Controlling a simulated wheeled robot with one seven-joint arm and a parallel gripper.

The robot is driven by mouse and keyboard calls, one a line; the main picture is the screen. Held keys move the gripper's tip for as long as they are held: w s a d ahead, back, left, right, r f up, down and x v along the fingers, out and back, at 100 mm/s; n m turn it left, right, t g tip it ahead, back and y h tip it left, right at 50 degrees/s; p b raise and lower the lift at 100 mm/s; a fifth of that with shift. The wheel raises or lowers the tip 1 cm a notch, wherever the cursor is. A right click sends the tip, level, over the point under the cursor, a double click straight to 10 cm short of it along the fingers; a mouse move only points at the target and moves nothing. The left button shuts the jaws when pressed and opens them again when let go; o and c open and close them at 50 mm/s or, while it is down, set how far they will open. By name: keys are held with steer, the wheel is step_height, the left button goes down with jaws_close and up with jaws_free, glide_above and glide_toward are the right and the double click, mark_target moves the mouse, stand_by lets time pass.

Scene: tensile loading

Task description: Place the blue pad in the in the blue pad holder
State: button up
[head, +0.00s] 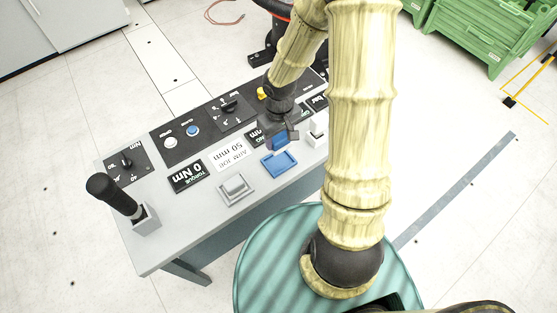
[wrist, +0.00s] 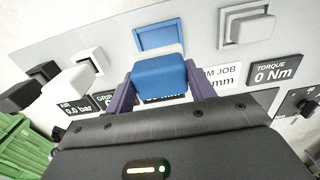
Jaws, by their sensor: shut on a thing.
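My gripper (wrist: 160,88) is shut on the blue pad (wrist: 159,75), with a purple finger on each side of it in the wrist view. In the head view the blue pad (head: 280,142) hangs below my gripper (head: 287,131) over the grey console. The blue pad holder (head: 279,164), a shallow blue tray, lies just nearer the console's front edge than the pad. It also shows in the wrist view (wrist: 158,36), right beyond the pad, its near part hidden by the pad. The holder's visible inside is empty. The pad is apart from the holder's visible part.
A grey pad in a grey holder (head: 235,188) sits left of the blue holder. A white pad block (head: 318,131) stands close on the right. Label plates and knobs line the console (head: 165,235). A black-handled lever (head: 113,195) rises at the left end.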

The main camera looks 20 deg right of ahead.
steer(key=shift+f+b, duration=0.7)
steer(key=shift+f, duration=2.45)
step_height(320, 180, down, 3)
steer(key=shift+b, duration=0.4)
steer(key=shift+w+f, duration=0.2)
steer(key=shift+f, duration=0.2)
steer(key=shift+c, duration=0.4)
steer(key=shift+s+a, duration=0.1)
steer(key=shift+s, duration=0.05)
steer(key=o, duration=1)
steer(key=shift+c, duration=0.2)
steer(key=shift+d, duration=0.2)
steer(key=shift+r, duration=0.15)
step_height(320, 180, up, 12)
steer(key=p, duration=0.3)
steer(key=shift+a, duration=0.15)
